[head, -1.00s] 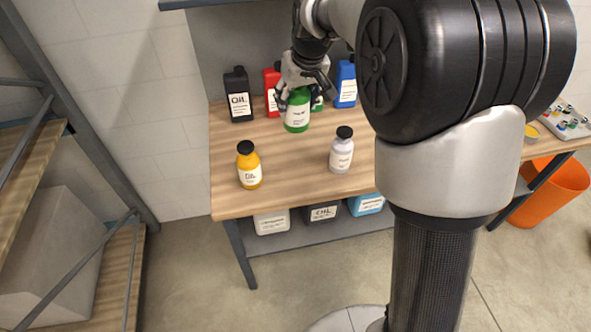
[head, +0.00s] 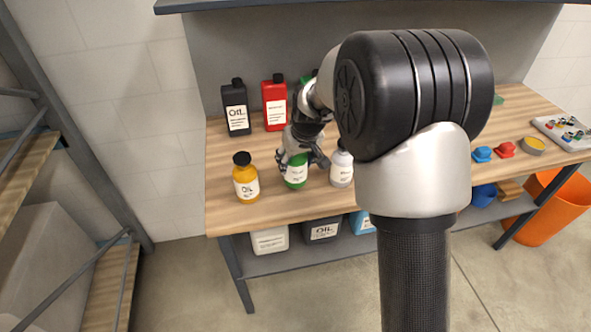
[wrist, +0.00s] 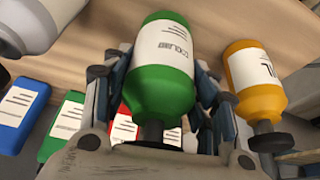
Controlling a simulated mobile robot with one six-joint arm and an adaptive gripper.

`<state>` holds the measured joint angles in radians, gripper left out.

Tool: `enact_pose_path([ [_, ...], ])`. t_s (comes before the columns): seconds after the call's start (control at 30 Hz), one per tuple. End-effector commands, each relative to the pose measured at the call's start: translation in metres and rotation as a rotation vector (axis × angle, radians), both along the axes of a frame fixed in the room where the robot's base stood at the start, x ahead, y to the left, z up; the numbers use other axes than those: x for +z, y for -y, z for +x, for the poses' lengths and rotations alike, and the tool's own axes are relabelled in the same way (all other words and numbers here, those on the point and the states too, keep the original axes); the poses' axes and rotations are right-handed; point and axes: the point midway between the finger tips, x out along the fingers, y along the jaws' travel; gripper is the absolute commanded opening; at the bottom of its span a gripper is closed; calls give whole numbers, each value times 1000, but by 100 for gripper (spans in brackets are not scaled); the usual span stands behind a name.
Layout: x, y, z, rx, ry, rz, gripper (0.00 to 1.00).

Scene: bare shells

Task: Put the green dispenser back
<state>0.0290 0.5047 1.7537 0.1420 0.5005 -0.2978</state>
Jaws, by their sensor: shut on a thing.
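The green dispenser (head: 296,177) is a round bottle with a white label and a dark cap. My gripper (head: 301,163) is shut around it, with fingers on both sides, as the wrist view also shows (wrist: 165,88). It is at the workbench (head: 225,205), between the yellow oil bottle (head: 246,183) on its left and the white-grey bottle (head: 341,170) on its right. It looks upright and in line with them. Whether its base touches the bench top is hard to tell. My gripper hides its top in the head view.
Black (head: 236,112) and red (head: 275,105) jugs stand at the back of the bench; green and blue jugs show in the wrist view (wrist: 62,128) (wrist: 20,112). Blue and red caps (head: 503,149) lie to the right. A lower shelf holds containers. An orange bin (head: 545,210) stands at right.

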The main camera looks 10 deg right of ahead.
Motion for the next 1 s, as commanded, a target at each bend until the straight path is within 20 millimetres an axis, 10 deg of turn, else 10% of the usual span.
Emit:
enact_pose_path([
  [0.53,-31,0,1,0,3,0,9],
  [0.57,-32,0,0,0,0,0,54],
  [1.0,-31,0,0,0,1,0,74],
])
